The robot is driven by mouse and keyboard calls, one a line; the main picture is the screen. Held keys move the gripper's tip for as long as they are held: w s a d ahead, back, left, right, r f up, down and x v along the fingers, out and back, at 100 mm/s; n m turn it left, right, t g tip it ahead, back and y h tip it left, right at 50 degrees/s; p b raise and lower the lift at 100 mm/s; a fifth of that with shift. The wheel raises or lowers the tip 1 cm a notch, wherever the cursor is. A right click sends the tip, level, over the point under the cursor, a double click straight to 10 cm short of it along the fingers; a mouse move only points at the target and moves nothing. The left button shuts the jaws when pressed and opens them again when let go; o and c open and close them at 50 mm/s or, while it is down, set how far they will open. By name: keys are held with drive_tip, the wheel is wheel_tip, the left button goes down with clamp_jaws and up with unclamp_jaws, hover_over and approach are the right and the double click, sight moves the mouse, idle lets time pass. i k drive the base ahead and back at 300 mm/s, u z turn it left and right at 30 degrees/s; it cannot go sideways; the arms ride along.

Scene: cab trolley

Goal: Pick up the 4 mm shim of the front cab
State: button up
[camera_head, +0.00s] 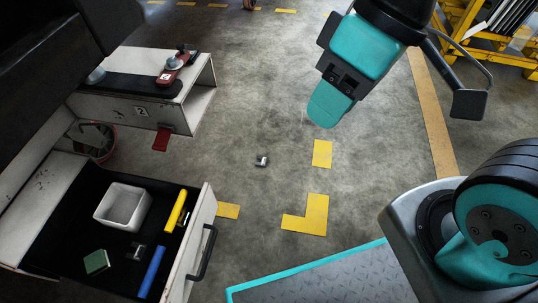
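I cannot tell for certain which item is the 4 mm shim; no thickness marking is readable. Small grey metal pieces show in the open drawer (60,203): one (136,251) between a green block and a blue bar, and one (184,219) by the yellow bar. Another small grey metal piece (261,160) lies on the floor, right of the drawer. My gripper (329,104) is at the upper right, pointing down over the floor, apart from the drawer and these pieces. Its teal end shows as one shape, so its opening is hidden.
The drawer holds a white open box (103,207), yellow bar (175,210), blue bar (151,272) and green block (96,262). Its black handle (203,252) faces right. Above is a white unit marked 2 (141,111) with a red tool (173,69). Floor between is mostly clear.

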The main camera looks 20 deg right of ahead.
sight(264, 159)
drive_tip(key=z, duration=1.65)
drive_tip(key=i, duration=1.15)
drive_tip(key=u, duration=3.05)
